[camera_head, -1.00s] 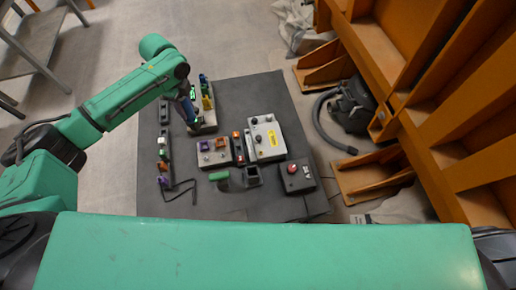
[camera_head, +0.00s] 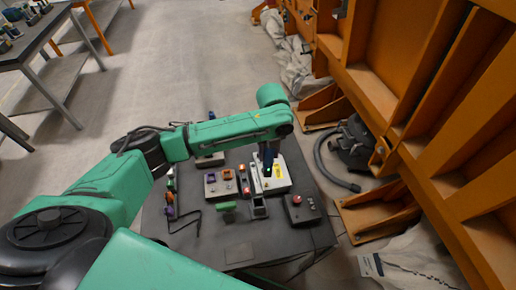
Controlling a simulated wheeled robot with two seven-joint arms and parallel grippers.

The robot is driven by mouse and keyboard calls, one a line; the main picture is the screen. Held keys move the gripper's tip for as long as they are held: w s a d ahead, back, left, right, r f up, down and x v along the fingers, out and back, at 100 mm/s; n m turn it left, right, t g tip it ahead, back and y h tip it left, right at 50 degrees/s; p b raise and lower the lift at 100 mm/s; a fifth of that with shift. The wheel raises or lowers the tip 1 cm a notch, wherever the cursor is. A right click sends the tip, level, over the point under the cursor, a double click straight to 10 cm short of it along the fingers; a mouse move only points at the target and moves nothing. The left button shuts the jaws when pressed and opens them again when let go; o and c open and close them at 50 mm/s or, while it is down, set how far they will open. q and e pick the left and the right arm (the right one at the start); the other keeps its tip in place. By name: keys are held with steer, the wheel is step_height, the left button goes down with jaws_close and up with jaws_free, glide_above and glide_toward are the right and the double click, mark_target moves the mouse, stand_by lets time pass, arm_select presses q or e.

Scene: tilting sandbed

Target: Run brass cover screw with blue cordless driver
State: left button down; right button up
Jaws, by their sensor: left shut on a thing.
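My left arm reaches across the dark table from the left. My left gripper (camera_head: 268,152) points down over the light grey box with a yellow label (camera_head: 279,181). It is shut on the blue driver (camera_head: 268,160), which stands roughly upright; its tip is at or just above the box top, and I cannot tell if it touches. The brass cover screw is too small or hidden to make out. My right gripper is not in view.
On the table (camera_head: 260,242) stand a box with purple and orange knobs (camera_head: 222,184), a dark box with a red button (camera_head: 301,209), a green item (camera_head: 227,206) and a power strip (camera_head: 170,195). The tool rack (camera_head: 209,160) is partly behind my arm. Orange steelwork (camera_head: 440,110) rises right.

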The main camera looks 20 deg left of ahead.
arm_select(q)
steer(key=shift+w+a+f, duration=0.1)
steer(key=shift+w, duration=0.3)
steer(key=shift+s+f, duration=0.25)
steer(key=shift+f, duration=0.4)
step_height(320, 180, down, 4)
steer(key=shift+w+f+b, duration=0.1)
steer(key=shift+w+b, duration=0.05)
steer(key=shift+b, duration=0.95)
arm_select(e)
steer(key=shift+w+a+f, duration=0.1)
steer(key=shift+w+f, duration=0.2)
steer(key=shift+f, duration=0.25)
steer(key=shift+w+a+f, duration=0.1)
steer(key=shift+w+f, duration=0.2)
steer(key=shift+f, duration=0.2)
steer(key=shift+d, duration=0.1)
arm_select(q)
steer(key=shift+p, duration=0.4)
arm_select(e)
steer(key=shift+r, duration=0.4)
